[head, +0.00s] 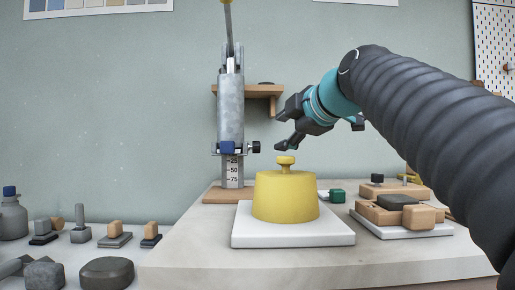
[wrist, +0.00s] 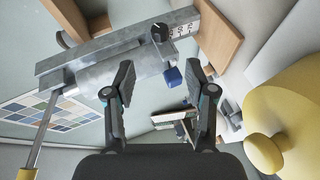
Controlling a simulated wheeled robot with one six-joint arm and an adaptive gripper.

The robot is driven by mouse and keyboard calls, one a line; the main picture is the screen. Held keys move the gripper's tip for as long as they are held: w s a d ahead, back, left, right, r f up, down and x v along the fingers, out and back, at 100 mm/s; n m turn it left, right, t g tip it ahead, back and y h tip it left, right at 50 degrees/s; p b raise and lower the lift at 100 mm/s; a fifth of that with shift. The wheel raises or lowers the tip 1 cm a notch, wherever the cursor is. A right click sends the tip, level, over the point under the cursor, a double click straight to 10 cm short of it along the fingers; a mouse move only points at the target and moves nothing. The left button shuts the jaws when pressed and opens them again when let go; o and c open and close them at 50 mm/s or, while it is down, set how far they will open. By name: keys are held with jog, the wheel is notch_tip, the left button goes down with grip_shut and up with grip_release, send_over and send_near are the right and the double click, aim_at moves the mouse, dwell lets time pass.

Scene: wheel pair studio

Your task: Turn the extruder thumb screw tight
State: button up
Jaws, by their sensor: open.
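The extruder (head: 230,110) is an upright grey metal tube with a lever, on a wooden base. Low on it are a blue part (head: 227,148) and a black thumb screw (head: 256,148) sticking out to the right. In the wrist view the extruder (wrist: 105,75) lies slanted across the top, with the black thumb screw (wrist: 160,32) showing a white mark and the blue part (wrist: 173,77) below it. My gripper (head: 279,131) is open and empty, right of and slightly above the thumb screw, apart from it. In the wrist view the thumb screw lies beyond the open fingers (wrist: 160,78).
A yellow lidded pot (head: 285,197) on a white slab (head: 293,238) stands in front, close below my gripper. A wooden shelf (head: 262,91) is behind the extruder. Wooden blocks (head: 400,215) lie right; stamps and stones (head: 107,272) lie on the lower surface left.

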aim_at(258, 147)
jog(key=shift+n, duration=0.5)
jog(key=x, duration=1.3)
jog(key=shift+w+a+f+p, duration=0.1)
jog(key=shift+w+f+p, duration=0.05)
jog(key=shift+w+p, duration=0.2)
